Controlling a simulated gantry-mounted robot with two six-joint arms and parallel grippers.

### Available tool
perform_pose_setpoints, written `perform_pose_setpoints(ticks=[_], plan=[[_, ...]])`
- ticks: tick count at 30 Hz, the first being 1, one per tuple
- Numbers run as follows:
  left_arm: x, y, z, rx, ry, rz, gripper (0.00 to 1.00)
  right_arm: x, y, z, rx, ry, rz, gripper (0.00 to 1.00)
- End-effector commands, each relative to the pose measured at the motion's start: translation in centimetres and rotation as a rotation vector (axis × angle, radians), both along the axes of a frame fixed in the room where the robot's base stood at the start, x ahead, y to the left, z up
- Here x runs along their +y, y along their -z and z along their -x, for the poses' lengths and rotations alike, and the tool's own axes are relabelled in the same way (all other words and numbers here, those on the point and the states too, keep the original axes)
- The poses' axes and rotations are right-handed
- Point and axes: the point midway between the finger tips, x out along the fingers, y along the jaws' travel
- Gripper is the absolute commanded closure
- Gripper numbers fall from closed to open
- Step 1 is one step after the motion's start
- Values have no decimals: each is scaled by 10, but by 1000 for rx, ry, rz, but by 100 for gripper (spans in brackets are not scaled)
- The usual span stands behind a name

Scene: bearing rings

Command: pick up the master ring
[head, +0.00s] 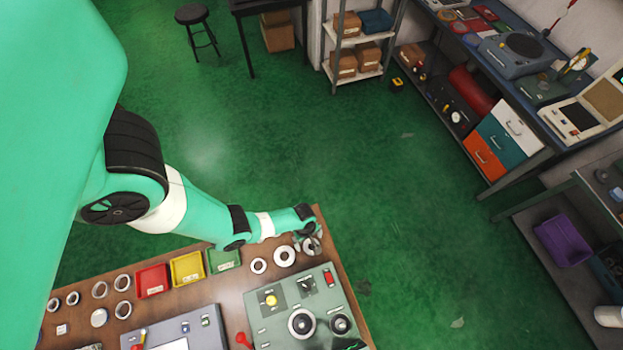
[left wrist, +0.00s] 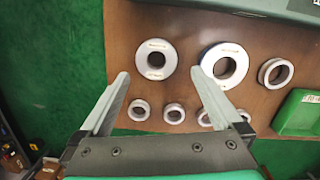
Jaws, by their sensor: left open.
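Two large, thick steel rings lie flat on the brown bench: one with pale labels on its face (left wrist: 155,74), and a dark-rimmed one (left wrist: 212,54) to its right in the left wrist view. I cannot tell for sure which is the master ring. My left gripper (left wrist: 160,74) is open and empty, its fingertips on either side of the labelled ring in that view; contact and height are unclear. In the head view my left gripper (head: 309,242) is over the bench's far right corner and partly covers a ring there. Another large ring (head: 277,253) lies just left of it.
A smaller ring (left wrist: 264,73) and several small rings (left wrist: 138,119) lie nearby. A green bin (left wrist: 298,115) stands beside them, with yellow (head: 187,269) and red (head: 152,281) bins farther left. A grey-green instrument panel (head: 265,325) stands in front. The bench edge is close to the gripper.

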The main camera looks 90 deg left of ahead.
Motion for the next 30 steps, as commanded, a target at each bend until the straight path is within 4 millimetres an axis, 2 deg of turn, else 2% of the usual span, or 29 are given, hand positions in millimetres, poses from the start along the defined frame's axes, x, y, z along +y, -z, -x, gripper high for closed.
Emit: perform_pose_setpoints(ticks=[5, 12, 16, 22, 23, 30], plan=[[0, 4, -1, -1, 0, 0, 0, 0, 4, 0, -1, 0, 0, 50], [-5, 41, -9, -2, 2, -1, 0, 0, 42, 0, -1, 0, 0, 50], [-7, 53, -9, 1, 1, 0, 0, 0, 47, 0, -1, 0, 0, 50], [-7, 51, -9, -2, 0, -1, 0, 0, 44, 0, -1, 0, 0, 50], [-7, 51, -9, -2, 0, -1, 4, 0, 44, 0, -1, 0, 0, 50], [-7, 51, -9, -1, 0, 0, 47, 0, 44, 0, -2, 0, 0, 50]])
